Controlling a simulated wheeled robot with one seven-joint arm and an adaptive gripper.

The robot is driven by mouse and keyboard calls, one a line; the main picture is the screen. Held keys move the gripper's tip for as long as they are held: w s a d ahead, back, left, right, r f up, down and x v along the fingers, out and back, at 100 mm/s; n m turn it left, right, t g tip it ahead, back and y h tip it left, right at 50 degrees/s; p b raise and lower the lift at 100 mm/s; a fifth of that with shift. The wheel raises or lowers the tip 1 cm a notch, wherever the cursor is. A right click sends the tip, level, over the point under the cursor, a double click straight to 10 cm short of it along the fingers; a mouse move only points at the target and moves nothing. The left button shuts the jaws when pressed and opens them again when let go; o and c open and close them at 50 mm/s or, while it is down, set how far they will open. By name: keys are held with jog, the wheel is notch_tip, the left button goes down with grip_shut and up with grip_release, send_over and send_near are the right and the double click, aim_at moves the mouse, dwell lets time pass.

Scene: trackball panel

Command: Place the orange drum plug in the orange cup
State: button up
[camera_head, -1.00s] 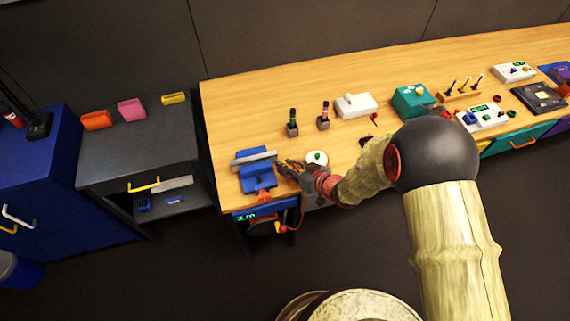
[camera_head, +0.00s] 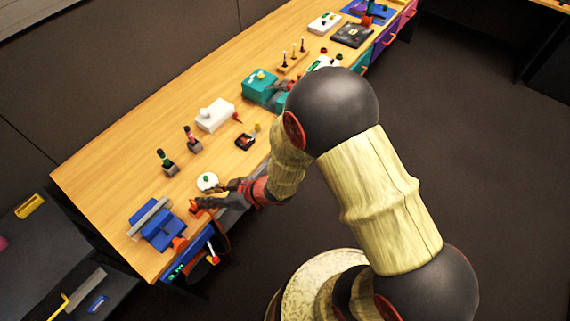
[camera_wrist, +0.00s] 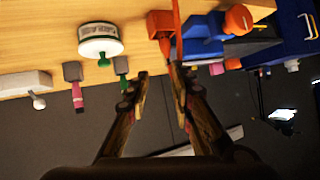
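A small orange cup (camera_wrist: 160,24) stands on the table near the front edge; in the head view an orange patch (camera_head: 195,208) shows at my gripper's tips. In the upside-down wrist view, an orange strip (camera_wrist: 174,25), seemingly the plug or its cord, runs past the cup and ends near my right fingertip. I cannot tell whether the plug sits in the cup. My gripper (camera_wrist: 159,74) is open, with a clear gap between its fingertips, just off the cup. In the head view my gripper (camera_head: 207,196) partly covers this area.
A blue vise (camera_head: 160,230) with an orange knob (camera_head: 180,243) is left of the cup. A white disc with a green knob (camera_head: 207,181) is just behind my gripper. Two bottle-like tools (camera_head: 192,140) stand farther back. The drum with its red handle (camera_head: 213,260) is below the table edge.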

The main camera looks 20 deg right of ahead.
jog(key=w+d+r+m+t+h, duration=0.25)
jog(key=w+d+r+h, duration=0.25)
jog(key=w+d+r, duration=0.45)
jog(key=s+d+r+m+h, duration=0.2)
jog(key=s+d+r+h, duration=0.2)
jog(key=d+r, duration=0.6)
jog(key=s+d+r+m+h, duration=0.2)
jog(key=s+d+r+m, duration=0.1)
jog(key=s+d+r, duration=0.3)
jog(key=s+a+r+m+g, duration=0.1)
jog(key=s+r+g, duration=0.1)
jog(key=s, duration=0.7)
jog(key=s+r+g+y, duration=0.1)
jog(key=s+r, duration=0.1)
jog(key=s, duration=0.6)
jog(key=shift+s+a+r+m+g, duration=0.2)
jog(key=shift+s+a+m+g, duration=0.15)
jog(key=shift+s+a, duration=0.05)
jog(key=shift+f, duration=0.1)
jog(key=shift+f+b, duration=0.35)
jog(key=shift+b, duration=0.05)
